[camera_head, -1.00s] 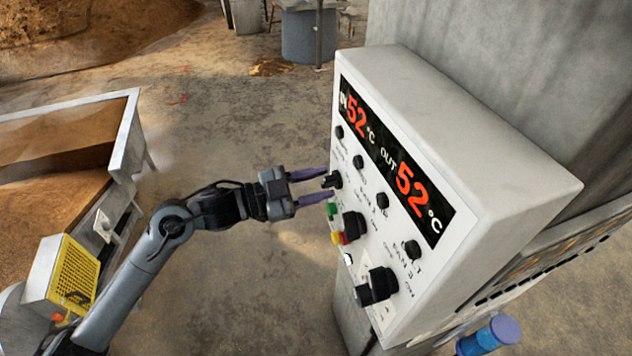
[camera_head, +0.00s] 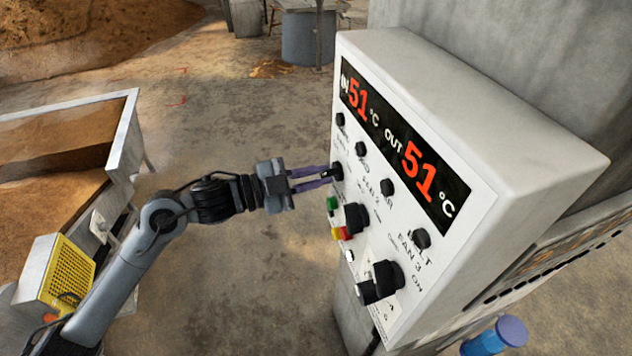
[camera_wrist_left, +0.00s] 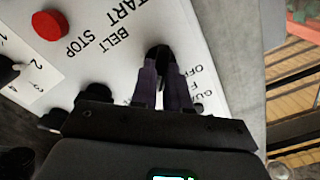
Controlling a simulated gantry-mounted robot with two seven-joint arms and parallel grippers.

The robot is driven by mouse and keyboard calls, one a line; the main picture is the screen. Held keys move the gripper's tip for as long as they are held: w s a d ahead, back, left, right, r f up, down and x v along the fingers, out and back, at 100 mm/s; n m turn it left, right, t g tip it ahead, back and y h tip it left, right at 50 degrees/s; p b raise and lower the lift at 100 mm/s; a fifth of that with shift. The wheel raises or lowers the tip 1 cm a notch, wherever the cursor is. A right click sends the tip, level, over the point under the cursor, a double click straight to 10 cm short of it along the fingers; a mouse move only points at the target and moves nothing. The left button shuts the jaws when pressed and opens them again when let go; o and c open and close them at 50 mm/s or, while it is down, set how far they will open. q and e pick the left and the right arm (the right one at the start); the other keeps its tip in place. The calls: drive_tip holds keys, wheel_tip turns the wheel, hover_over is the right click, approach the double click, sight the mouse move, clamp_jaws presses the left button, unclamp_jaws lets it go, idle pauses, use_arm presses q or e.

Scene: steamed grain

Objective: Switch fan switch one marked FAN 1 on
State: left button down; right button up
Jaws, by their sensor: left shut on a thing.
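The white control box (camera_head: 470,170) stands at the right in the head view. My left gripper (camera_head: 331,173) reaches it from the left, with its purple fingers shut on a black switch knob (camera_head: 337,170) at the left end of the panel's middle row. In the left wrist view the fingers (camera_wrist_left: 163,80) pinch the black knob (camera_wrist_left: 161,53). An "OFF" print shows beside it, but the rest of its label is mostly hidden, so I cannot read FAN 1. Which way the knob points is hard to tell. My right gripper is not in view.
Other black knobs, such as a middle one (camera_head: 355,217) and a lower one (camera_head: 384,279), stick out close by. The display (camera_head: 398,150) reads IN 51, OUT 51. A grain trough (camera_head: 125,125) stands left.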

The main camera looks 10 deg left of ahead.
use_arm(q)
drive_tip(key=c, duration=1.1)
unclamp_jaws()
drive_tip(key=shift+a, duration=0.15)
drive_tip(key=shift+b+v, duration=1.8)
drive_tip(key=shift+v, duration=3.5)
